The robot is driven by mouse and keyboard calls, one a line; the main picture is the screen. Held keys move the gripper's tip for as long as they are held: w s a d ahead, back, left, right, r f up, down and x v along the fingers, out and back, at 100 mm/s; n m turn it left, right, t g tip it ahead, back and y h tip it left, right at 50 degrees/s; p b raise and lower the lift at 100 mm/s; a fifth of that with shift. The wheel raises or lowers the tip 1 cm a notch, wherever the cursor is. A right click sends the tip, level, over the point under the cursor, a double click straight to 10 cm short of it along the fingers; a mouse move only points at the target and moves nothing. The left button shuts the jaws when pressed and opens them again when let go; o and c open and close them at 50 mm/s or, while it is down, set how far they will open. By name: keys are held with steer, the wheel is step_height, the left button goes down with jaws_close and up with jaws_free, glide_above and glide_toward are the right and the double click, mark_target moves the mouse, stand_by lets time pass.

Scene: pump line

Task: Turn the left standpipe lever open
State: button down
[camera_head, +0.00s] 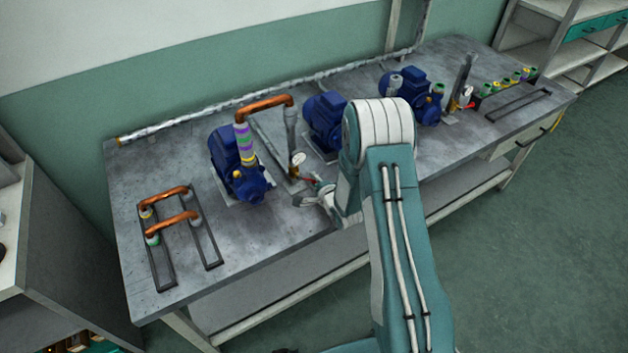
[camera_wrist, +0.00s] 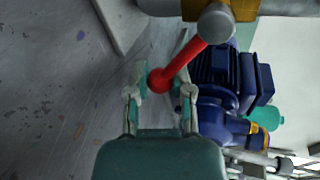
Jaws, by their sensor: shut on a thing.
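The left standpipe (camera_head: 291,130) is a grey upright pipe between the left and middle blue pumps, with a round white gauge (camera_head: 298,158) low on it. Its red lever (camera_head: 307,180) sticks out toward my gripper (camera_head: 314,192), which reaches in from the right. In the wrist view the red lever (camera_wrist: 185,60) runs slantwise from a grey round hub (camera_wrist: 216,22) on a brass-coloured body (camera_wrist: 243,8). Its ball end lies between the fingertips of my gripper (camera_wrist: 160,90), which is shut on it. The inner contact is partly hidden.
The left pump (camera_head: 232,160) joins the standpipe by a copper pipe (camera_head: 264,108). The middle pump (camera_head: 324,120) stands close behind my arm. Black racks with copper pipes (camera_head: 172,222) are at the left. The bench's front left (camera_head: 255,235) is bare. A second standpipe (camera_head: 462,80) stands right.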

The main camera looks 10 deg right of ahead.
steer(key=shift+w+d, duration=0.1)
steer(key=shift+c, duration=2.4)
jaws_free()
